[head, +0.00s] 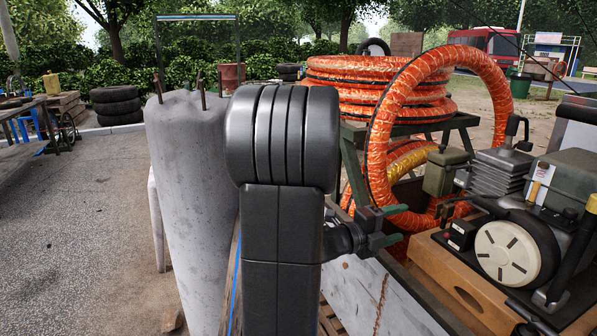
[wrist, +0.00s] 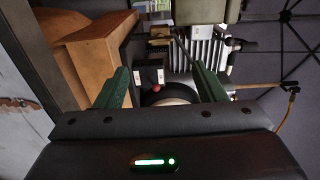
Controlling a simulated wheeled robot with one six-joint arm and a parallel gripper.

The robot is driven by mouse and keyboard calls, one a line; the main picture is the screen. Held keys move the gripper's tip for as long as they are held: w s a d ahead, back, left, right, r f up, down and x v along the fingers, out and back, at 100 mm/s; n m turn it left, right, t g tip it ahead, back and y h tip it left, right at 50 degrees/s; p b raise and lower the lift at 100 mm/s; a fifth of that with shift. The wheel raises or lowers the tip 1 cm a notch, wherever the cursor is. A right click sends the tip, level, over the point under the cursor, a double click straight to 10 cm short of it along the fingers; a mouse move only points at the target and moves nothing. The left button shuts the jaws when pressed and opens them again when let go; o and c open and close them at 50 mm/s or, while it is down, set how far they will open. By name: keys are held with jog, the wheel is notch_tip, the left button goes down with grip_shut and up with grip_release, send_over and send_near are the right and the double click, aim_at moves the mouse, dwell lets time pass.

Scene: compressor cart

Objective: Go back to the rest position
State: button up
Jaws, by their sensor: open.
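My gripper (head: 396,225) shows right of the middle in the head view, pointing right, with its green fingers apart and nothing between them. Its arm stands in front of it and hides part of the scene. The compressor (head: 510,250), with a white round wheel cover, is to the right of my gripper on a wooden base, apart from the fingers. In the wrist view, my gripper (wrist: 162,82) has its green fingers spread. Beyond the gap, the black box with a red button (wrist: 155,77) and the finned cylinder (wrist: 205,48) show.
Orange hose coils (head: 375,80) lie on a green frame behind my gripper, and a hose loop (head: 493,75) hangs close by. A tall grey concrete block (head: 190,200) stands left of my arm. Open paved ground (head: 80,220) lies at the left.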

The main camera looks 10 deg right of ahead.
aim_at(435, 213)
jog(key=b+x, duration=0.1)
jog(key=x, duration=1)
jog(key=shift+w+d+f, duration=0.1)
jog(key=shift+d, duration=0.15)
jog(key=shift+a, duration=0.15)
